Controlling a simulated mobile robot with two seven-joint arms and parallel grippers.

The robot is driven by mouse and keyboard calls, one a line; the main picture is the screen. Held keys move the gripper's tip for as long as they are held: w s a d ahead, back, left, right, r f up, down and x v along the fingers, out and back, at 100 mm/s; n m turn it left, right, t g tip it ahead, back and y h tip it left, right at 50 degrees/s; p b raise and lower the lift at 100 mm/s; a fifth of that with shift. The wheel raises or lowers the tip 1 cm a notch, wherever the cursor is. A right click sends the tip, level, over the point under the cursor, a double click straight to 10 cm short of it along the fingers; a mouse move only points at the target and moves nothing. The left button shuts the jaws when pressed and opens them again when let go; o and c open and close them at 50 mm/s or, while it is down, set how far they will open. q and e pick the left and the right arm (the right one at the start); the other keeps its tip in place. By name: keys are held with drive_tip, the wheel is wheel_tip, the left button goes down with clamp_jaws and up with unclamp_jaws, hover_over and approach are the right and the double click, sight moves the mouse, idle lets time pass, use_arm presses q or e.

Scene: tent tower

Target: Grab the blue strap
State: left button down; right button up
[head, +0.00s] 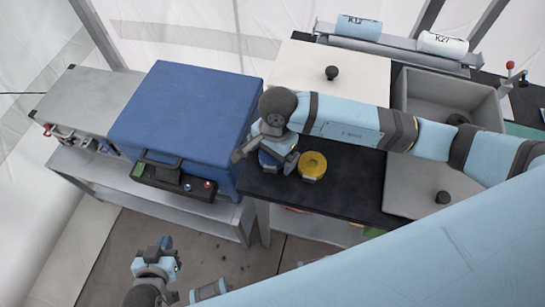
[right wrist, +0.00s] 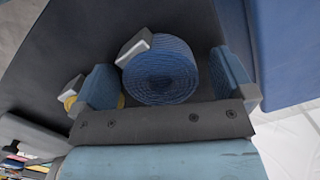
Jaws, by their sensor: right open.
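The blue strap (right wrist: 160,72) is a round coil with a grey metal buckle in the right wrist view. It lies between the two spread fingers of my right gripper (right wrist: 166,80), and the gripper is open around it. In the head view my right gripper (head: 266,158) points down over the left end of the black table top, with only a bit of blue strap (head: 268,161) showing beneath it. My left gripper (head: 160,254) is low at the bottom left over the floor. Its finger opening is too small to judge.
A yellow strap coil (head: 312,164) lies just right of my right gripper. A large blue box (head: 185,105) stands close on the left, with a dark tray (head: 172,179) at its front. A grey sink bin (head: 452,98) is further right. The black table top (head: 345,190) has free room in front.

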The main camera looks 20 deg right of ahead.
drive_tip(key=c, duration=1)
drive_tip(key=shift+r, duration=0.2)
